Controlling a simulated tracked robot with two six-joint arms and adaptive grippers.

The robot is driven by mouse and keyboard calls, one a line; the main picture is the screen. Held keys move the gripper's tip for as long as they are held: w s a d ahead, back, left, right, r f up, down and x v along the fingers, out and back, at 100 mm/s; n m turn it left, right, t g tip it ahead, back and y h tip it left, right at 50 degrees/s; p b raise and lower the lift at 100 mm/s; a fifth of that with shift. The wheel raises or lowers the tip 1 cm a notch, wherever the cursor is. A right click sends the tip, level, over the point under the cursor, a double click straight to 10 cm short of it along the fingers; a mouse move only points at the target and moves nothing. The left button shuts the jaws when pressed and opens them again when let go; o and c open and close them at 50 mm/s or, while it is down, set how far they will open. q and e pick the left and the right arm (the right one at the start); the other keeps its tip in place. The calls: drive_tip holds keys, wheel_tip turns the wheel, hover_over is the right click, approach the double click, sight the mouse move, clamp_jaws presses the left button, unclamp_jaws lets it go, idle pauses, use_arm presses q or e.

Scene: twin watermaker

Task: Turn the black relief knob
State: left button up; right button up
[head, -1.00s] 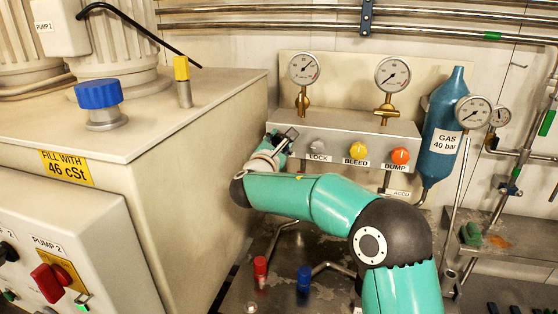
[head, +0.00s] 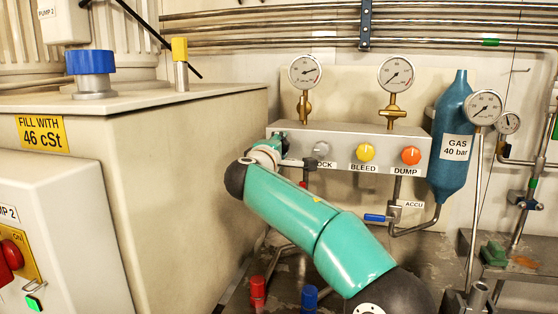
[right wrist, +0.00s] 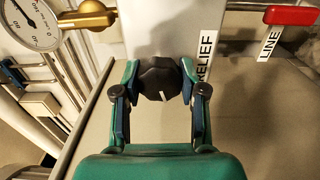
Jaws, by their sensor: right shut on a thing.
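The black relief knob (right wrist: 158,78) shows in the right wrist view on a pale panel, with a white pointer line on its face. The label RELIEF (right wrist: 206,58) is just to its right. My right gripper (right wrist: 160,86) has one finger on each side of the knob and is shut on it. In the head view my right gripper (head: 292,161) is at the left end of the grey valve block (head: 330,135); my wrist and the gripper hide the knob there. My left gripper is in neither view.
Near the gripper are a gauge (right wrist: 34,22) and a red LINE handle (right wrist: 290,15). The block carries a yellow BLEED button (head: 365,152) and an orange DUMP button (head: 411,155). A blue gas bottle (head: 451,130) stands right. A large beige cabinet (head: 190,180) is close on the left.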

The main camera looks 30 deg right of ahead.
drive_tip(key=shift+f+m+b, duration=0.2)
drive_tip(key=shift+m+b, duration=0.3)
drive_tip(key=shift+m, duration=0.25)
drive_tip(key=shift+f+m+b, duration=0.2)
drive_tip(key=shift+m+b, duration=0.25)
drive_tip(key=shift+m, duration=0.3)
drive_tip(key=o, duration=1.1)
drive_tip(key=shift+r, duration=0.1)
drive_tip(key=shift+o, duration=0.2)
drive_tip(key=shift+r, duration=0.1)
drive_tip(key=v, duration=1.2)
drive_tip(key=shift+d, duration=0.1)
